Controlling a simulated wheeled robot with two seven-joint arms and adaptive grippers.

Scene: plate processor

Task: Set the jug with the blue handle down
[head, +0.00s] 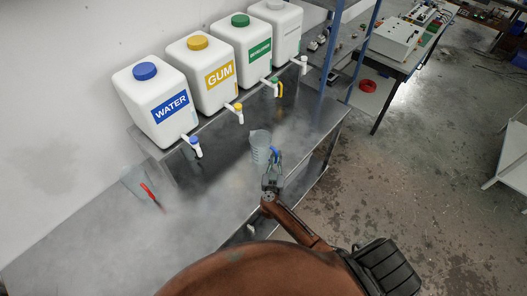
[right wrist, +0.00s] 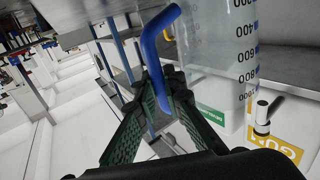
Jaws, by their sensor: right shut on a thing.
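The clear jug (head: 259,146) with the blue handle (head: 274,155) is at the right part of the metal bench, in front of the tap containers. It looks roughly upright. I cannot tell whether its base touches the bench. My right gripper (head: 272,171) is shut on the blue handle. In the right wrist view the fingers (right wrist: 165,98) close around the blue handle (right wrist: 151,68), with the jug's graduated wall (right wrist: 222,62) just right of them. My left gripper is not in view.
White containers stand on a raised shelf: WATER (head: 158,108), GUM (head: 204,75), a green-capped one (head: 243,52) and another at right (head: 279,27). Their taps overhang the bench. The bench front (head: 215,205) is clear.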

